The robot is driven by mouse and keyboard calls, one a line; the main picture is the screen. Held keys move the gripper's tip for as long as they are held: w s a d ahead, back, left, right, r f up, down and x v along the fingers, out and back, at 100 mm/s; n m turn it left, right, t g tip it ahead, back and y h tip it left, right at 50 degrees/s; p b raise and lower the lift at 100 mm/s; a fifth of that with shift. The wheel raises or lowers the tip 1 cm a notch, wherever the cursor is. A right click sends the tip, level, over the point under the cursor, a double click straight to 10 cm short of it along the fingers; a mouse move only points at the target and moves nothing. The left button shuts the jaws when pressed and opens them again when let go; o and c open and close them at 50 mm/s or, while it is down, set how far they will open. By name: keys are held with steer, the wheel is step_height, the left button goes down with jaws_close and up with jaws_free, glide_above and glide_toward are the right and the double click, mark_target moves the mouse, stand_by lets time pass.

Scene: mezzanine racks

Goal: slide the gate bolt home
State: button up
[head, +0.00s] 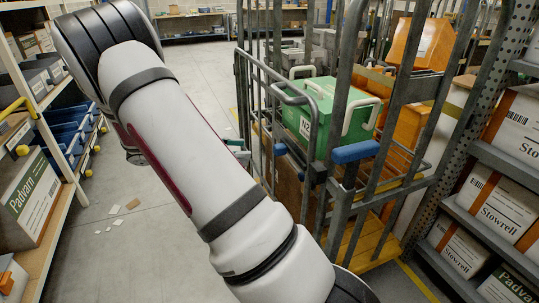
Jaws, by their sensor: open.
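A grey metal roll cage (333,105) stands right of centre, with upright bars and a gate frame facing me. A blue sleeve (355,152) sits on its front rail, and a smaller blue piece (280,149) shows to its left. I cannot tell which part is the gate bolt or how far it is slid. My white arm crosses the left and middle of the view and hides most of my gripper. Only what look like the fingertips of my gripper (240,151) show past the arm's right edge, open, close to the cage's left side and apart from the blue sleeve.
The cage holds a green crate (326,108) and orange boxes (420,43). Shelves with Stowrell cartons (496,205) stand close on the right. A rack with blue bins (66,140) and a Padvarn carton (30,200) stands left. Grey floor (125,255) lies open between, with small scraps.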

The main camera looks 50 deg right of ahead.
mark_target(274, 149)
steer(key=w+d+f+n+h+b, duration=0.2)
steer(key=w+f+h, duration=0.1)
steer(key=f, duration=0.2)
steer(key=x, duration=1.4)
steer(key=shift+s, duration=0.15)
jaws_close()
